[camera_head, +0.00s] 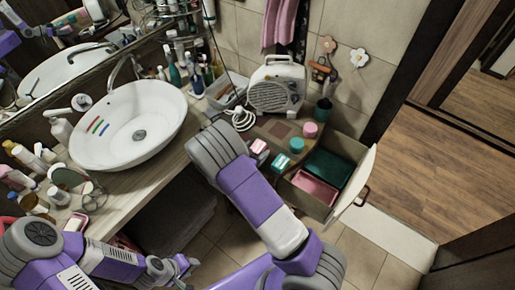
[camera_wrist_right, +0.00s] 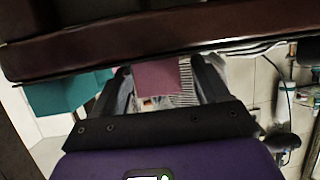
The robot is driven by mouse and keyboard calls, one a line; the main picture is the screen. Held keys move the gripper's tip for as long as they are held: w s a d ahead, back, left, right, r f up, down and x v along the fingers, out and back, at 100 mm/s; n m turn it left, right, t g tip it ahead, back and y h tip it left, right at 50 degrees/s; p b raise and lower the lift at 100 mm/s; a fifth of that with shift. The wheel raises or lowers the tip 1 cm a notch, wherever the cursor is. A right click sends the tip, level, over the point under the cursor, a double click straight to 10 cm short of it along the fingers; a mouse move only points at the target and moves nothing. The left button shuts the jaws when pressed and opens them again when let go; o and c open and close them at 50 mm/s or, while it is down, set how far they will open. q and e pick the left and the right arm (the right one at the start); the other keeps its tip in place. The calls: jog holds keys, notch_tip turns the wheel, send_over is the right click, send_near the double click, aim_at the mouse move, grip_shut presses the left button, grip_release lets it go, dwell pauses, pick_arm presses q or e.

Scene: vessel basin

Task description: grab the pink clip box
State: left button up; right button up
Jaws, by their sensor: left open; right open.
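The pink clip box (camera_head: 260,146) stands on the brown corner of the counter, just right of my right arm's grey joint. In the right wrist view, which looks upside down, a pink box (camera_wrist_right: 158,76) shows between the two spread fingers of my right gripper (camera_wrist_right: 160,78). I cannot tell whether the fingers touch it. My right gripper is hidden behind its own arm in the head view. My left gripper (camera_head: 184,270) is open and empty, low in front of the counter.
A teal box (camera_head: 297,145) stands close to the right of the pink one; it also shows in the wrist view (camera_wrist_right: 65,92). A white heater (camera_head: 277,86) stands at the back. An open drawer (camera_head: 349,190) juts out below.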

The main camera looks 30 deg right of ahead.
jog(key=shift+s+r, duration=0.1)
jog(key=c, duration=1)
